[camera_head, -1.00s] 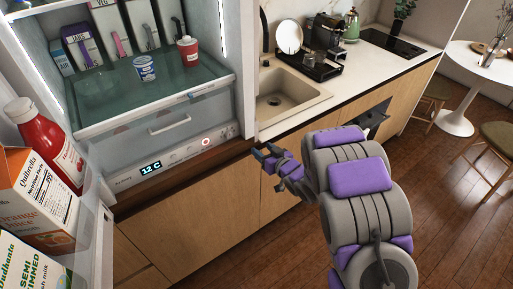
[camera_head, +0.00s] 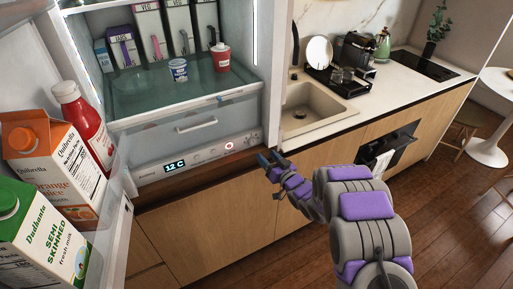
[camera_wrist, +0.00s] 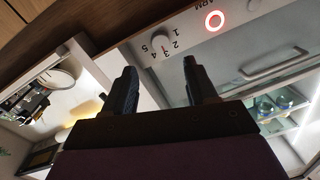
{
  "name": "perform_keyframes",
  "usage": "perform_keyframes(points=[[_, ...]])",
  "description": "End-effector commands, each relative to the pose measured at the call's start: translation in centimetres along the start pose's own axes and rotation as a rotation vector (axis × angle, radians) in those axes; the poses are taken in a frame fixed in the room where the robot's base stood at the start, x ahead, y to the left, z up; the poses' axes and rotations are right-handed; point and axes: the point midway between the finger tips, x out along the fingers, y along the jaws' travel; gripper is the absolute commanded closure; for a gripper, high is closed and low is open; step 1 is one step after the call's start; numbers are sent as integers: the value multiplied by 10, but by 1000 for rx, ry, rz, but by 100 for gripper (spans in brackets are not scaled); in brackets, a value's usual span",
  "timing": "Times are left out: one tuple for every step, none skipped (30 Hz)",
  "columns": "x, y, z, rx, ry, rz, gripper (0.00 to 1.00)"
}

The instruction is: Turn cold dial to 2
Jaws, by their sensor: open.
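The cold dial (camera_wrist: 160,40) is a small pale knob on the fridge's control panel (camera_wrist: 188,38), with numbers 1 to 5 around it. It shows upside down in the wrist view, and I cannot read its setting clearly. In the head view the control panel (camera_head: 200,157) runs below the fridge drawer, with a display (camera_head: 175,166) reading 12 C. My gripper (camera_head: 266,158) is beside the panel's right end. In the wrist view my gripper (camera_wrist: 159,66) is open and empty, its dark fingers apart on either side of the dial's line, short of it.
A red alarm ring (camera_head: 229,146) glows on the panel. The open fridge door at left holds a ketchup bottle (camera_head: 85,125), a juice carton (camera_head: 50,160) and a milk carton (camera_head: 40,240). The sink (camera_head: 315,108) and counter are at right.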

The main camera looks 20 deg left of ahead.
Motion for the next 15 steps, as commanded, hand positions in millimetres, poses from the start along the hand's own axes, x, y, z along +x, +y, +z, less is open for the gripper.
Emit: perform_keyframes(points=[[10, -1, 1, -2, 1, -3, 43], [15, -1, 1, -1, 1, -3, 43], [22, -1, 2, 0, 1, -2, 43], [27, -1, 3, 0, 0, -2, 43], [32, -1, 3, -1, 0, -2, 43], [38, -1, 3, -1, -1, -1, 43], [43, -1, 4, -1, -2, 0, 43], [47, -1, 4, 0, -2, 0, 43], [53, -2, 4, 0, -2, 0, 43], [57, -2, 3, -1, -1, -1, 43], [60, -2, 3, -1, 0, 0, 43], [65, -1, 2, -2, -1, 0, 43], [68, -1, 2, -2, -1, 0, 43], [70, -1, 2, -1, -2, 1, 43], [73, -1, 2, -1, -2, 1, 43]])
